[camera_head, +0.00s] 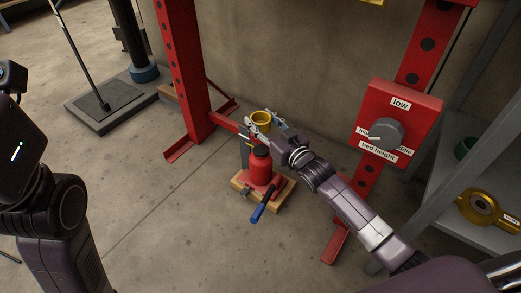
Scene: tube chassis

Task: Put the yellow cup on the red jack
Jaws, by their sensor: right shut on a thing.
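The yellow cup (261,118) is small and round, with its open top facing up. My right gripper (256,126) is shut on it and holds it at the far side of the red jack, close to the jack's upper end. The red jack (261,166) stands upright on a wooden board and has a dark top and a blue-handled lever. Whether the cup touches the jack is hard to tell, as my gripper covers the space between. My left arm is at the left edge; its gripper is not in view.
A red press frame (185,70) stands behind the jack. A red control box (397,120) with a grey knob is at the right. A grey shelf (450,205) holds a yellow ring-shaped part (481,208). A dark stand base (110,100) is at the back left.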

